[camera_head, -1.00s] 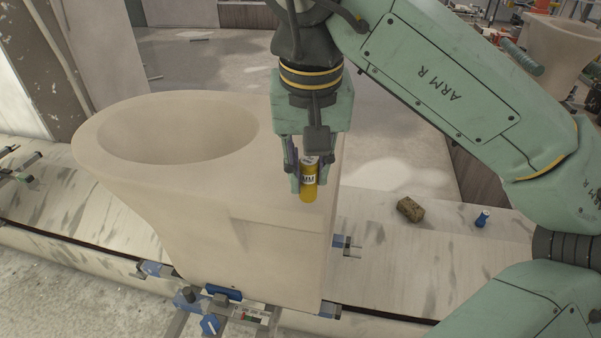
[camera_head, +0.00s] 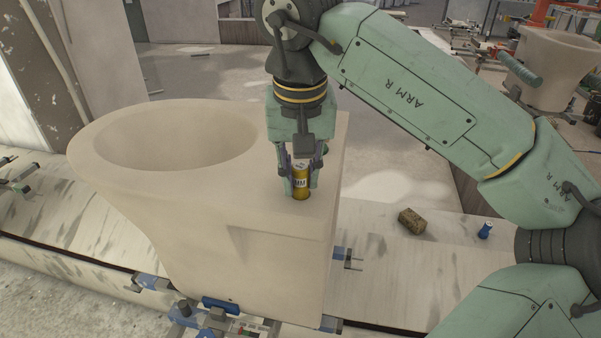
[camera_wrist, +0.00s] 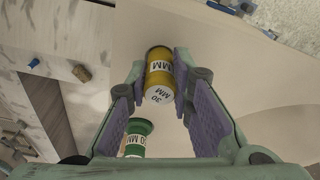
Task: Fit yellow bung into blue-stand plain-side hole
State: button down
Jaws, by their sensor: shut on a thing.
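My gripper (camera_head: 300,178) is shut on the yellow bung (camera_head: 301,186), a small upright cylinder with a white label. In the wrist view the yellow bung (camera_wrist: 160,72) shows its white end marked "30 MM" between the purple finger pads. It is over the flat top of the beige toilet-shaped ware (camera_head: 285,245), right of the large bowl opening. I cannot tell whether it touches that top. Blue stand fittings (camera_head: 220,304) show at the ware's base. A green bung (camera_wrist: 138,137) is below the gripper in the wrist view. No small hole is clearly visible.
A brown sponge (camera_head: 412,221) and a small blue bung-like piece (camera_head: 485,230) lie on the pale stained surface (camera_head: 385,275) to the right. Another beige ware (camera_head: 555,68) stands at the back right. The ware's bowl rim (camera_head: 95,150) rises left of my gripper.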

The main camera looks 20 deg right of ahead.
jog(key=c, duration=1.4)
grip_release()
jog(key=shift+f, duration=0.15)
jog(key=shift+s+a+r+p, duration=0.1)
jog(key=shift+s+r+p, duration=0.2)
jog(key=shift+r+p, duration=1.2)
jog(key=shift+s+a+r+p, duration=0.15)
jog(key=shift+s+r+p, duration=0.1)
jog(key=shift+r, duration=2.3)
jog(key=shift+s+a+r+p, duration=0.1)
jog(key=shift+s+r+p, duration=0.2)
jog(key=shift+r+p, duration=1.2)
jog(key=shift+r+b, duration=0.5)
jog(key=shift+b, duration=0.1)
